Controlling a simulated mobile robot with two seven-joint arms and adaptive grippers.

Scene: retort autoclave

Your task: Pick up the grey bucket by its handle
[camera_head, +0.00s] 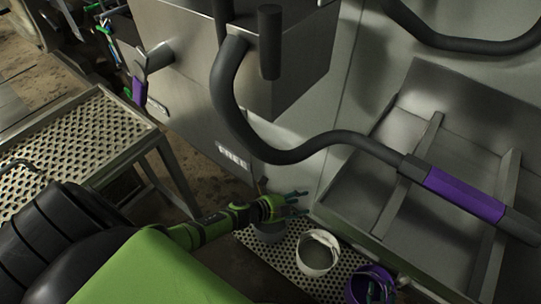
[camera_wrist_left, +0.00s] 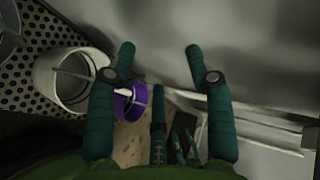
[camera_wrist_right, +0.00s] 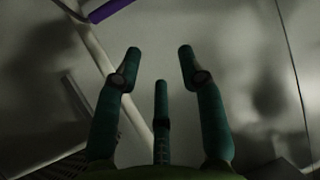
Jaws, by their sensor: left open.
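The grey bucket (camera_head: 268,233) stands on a perforated grating beside the machine, at the left end of a row of buckets. My left gripper (camera_head: 293,205) is just above it in the head view and hides part of its top. The left wrist view shows its green fingers (camera_wrist_left: 160,52) spread with nothing between them. I cannot make out the grey bucket's handle. My right gripper (camera_wrist_right: 158,56) shows only in the right wrist view, with its fingers apart and empty in front of a grey metal surface.
A white bucket (camera_head: 316,256) and a purple bucket (camera_head: 371,286) stand to the right of the grey one. A thick curved bar with a purple grip (camera_head: 465,194) crosses above. A metal trough (camera_head: 455,150) lies at right, and a perforated table (camera_head: 75,140) stands at left.

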